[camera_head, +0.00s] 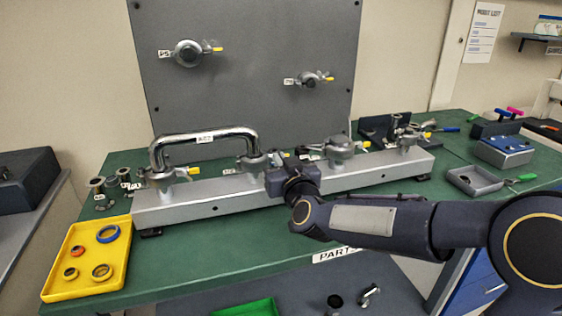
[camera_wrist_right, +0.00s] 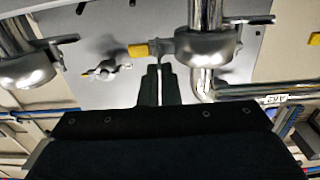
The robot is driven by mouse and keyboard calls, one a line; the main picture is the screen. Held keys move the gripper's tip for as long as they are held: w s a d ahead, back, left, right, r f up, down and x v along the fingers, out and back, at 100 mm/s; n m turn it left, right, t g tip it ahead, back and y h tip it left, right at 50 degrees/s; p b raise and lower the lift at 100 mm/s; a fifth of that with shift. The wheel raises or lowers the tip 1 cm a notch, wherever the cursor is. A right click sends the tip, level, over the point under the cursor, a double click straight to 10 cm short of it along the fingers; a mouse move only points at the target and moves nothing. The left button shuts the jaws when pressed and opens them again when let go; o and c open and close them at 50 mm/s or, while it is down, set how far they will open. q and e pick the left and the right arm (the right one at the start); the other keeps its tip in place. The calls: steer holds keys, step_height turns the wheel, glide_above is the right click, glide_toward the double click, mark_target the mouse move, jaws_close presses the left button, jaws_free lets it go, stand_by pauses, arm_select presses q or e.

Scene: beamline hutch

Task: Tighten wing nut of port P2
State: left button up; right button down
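A clamp (camera_head: 252,162) joins the right leg of the bent chrome pipe (camera_head: 205,138) to the rail; its small port tag is unreadable, so I cannot confirm it is P2. Its yellow-tipped wing nut (camera_head: 285,155) points right, just above my right gripper (camera_head: 274,172). In the right wrist view the clamp (camera_wrist_right: 207,47) and yellow tip (camera_wrist_right: 138,51) are large. The right gripper's fingers (camera_wrist_right: 160,70) are close together with a narrow gap, just below the nut's stem in the picture. Whether they touch or pinch it I cannot tell. My left gripper is out of view.
The grey rail (camera_head: 220,197) carries other clamped ports, one (camera_head: 340,148) just right of my gripper. A yellow tray (camera_head: 120,270) with rings lies front left. A grey panel (camera_head: 250,60) with two ports stands behind. A grey tray (camera_head: 475,181) and blue box (camera_head: 503,150) are right.

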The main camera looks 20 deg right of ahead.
steer(key=shift+d+f+m+b, duration=0.25)
steer(key=shift+f+m+b, duration=0.25)
steer(key=shift+m+b, duration=2.85)
steer(key=shift+d+f+m+b, duration=0.4)
steer(key=shift+m+b, duration=1.5)
steer(key=shift+m, duration=2.9)
steer(key=shift+d+f+m+b, duration=0.1)
steer(key=shift+f+m+b, duration=0.55)
steer(key=shift+m+b, duration=2.7)
steer(key=shift+w+m+p, duration=0.1)
steer(key=shift+m+p, duration=0.55)
steer(key=shift+m, duration=0.25)
steer(key=c, duration=1.9)
jaws_free()
steer(key=shift+c, duration=0.2)
steer(key=shift+r, duration=0.1)
